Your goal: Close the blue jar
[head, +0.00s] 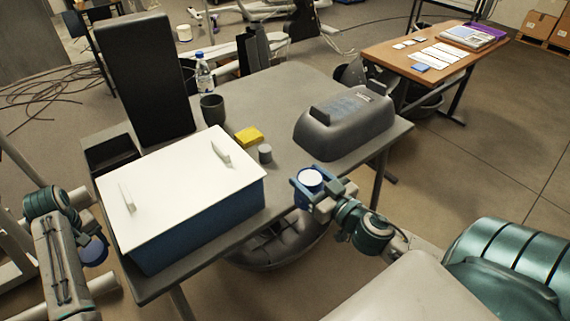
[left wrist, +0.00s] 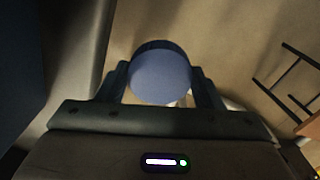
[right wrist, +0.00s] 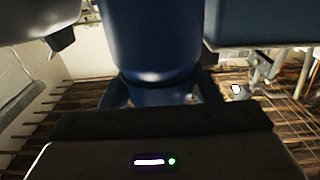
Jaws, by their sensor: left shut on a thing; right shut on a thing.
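The blue jar (head: 311,176) is in front of the table's near edge in the head view; its round top shows white with a blue rim. My right gripper (head: 312,190) is shut on the jar, and the jar's blue body (right wrist: 150,45) fills the middle of the right wrist view. A round blue lid (left wrist: 161,76) sits between the fingers of my left gripper (left wrist: 163,88), which is shut on it. In the head view the lid (head: 94,250) is at the far left, beside the table, well apart from the jar.
A blue box with a white lid (head: 180,185) covers the table's near left, between my grippers. A grey dome-shaped case (head: 345,122), yellow block (head: 249,136), small grey cylinder (head: 265,153), dark cup (head: 212,107) and bottle (head: 204,75) stand on the table (head: 285,90).

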